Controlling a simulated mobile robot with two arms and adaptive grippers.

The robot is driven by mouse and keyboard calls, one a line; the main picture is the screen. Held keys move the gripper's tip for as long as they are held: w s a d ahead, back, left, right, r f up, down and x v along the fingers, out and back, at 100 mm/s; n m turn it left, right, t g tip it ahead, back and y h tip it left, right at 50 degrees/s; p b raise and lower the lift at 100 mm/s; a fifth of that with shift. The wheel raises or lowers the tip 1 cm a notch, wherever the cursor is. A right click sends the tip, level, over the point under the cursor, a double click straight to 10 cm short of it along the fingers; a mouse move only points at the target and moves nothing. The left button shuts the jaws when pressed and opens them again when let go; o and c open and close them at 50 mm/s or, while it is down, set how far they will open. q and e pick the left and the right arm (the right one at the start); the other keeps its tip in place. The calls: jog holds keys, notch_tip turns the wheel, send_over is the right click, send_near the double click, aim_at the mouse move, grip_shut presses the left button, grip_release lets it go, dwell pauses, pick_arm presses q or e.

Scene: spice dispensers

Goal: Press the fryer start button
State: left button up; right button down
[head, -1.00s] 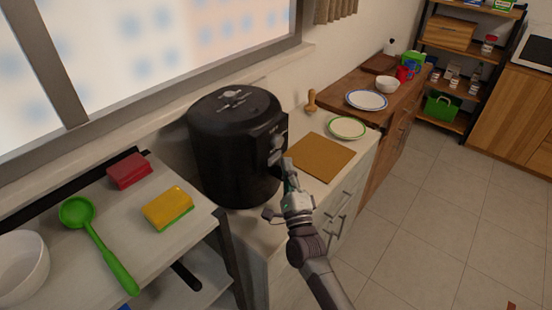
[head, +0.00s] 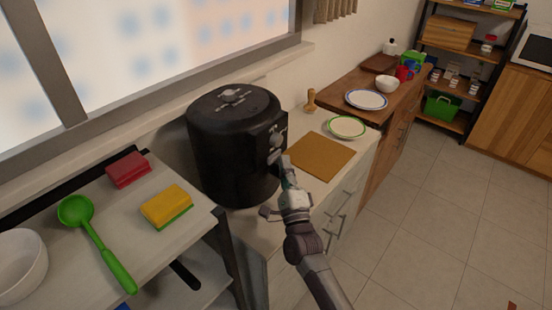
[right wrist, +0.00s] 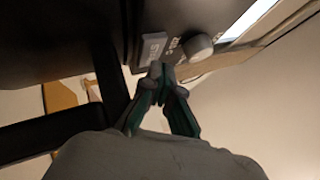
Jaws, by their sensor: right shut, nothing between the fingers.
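The fryer (head: 232,150) is a large black cylinder standing on the counter, with a control panel on its right side. In the right wrist view, a grey rectangular button (right wrist: 153,49) with lettering sits beside a round grey knob (right wrist: 199,47). My right gripper (head: 284,161) is at the panel side of the fryer. Its fingertips (right wrist: 160,72) are shut together and empty, at the button's lower edge. I cannot tell whether they touch the button. My left gripper is not in view.
A brown cutting board (head: 320,157) and a green-rimmed plate (head: 346,128) lie right of the fryer. A shelf (head: 60,255) at left holds a yellow sponge (head: 166,205), a red block (head: 127,169) and a green ladle (head: 95,240). Open floor lies at right.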

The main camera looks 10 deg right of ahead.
jog(key=shift+w+a+b, duration=0.3)
jog(key=shift+w+a, duration=0.05)
jog(key=shift+w, duration=0.05)
dwell(0.7)
jog(key=shift+s+d, duration=0.15)
jog(key=shift+s+d+p, duration=0.3)
jog(key=shift+s+d, duration=0.1)
jog(key=shift+s, duration=0.1)
dwell(0.3)
jog(key=s+d+p, duration=0.1)
jog(key=s+d, duration=0.2)
jog(key=shift+s+d, duration=0.1)
jog(key=shift+s, duration=0.3)
dwell(0.8)
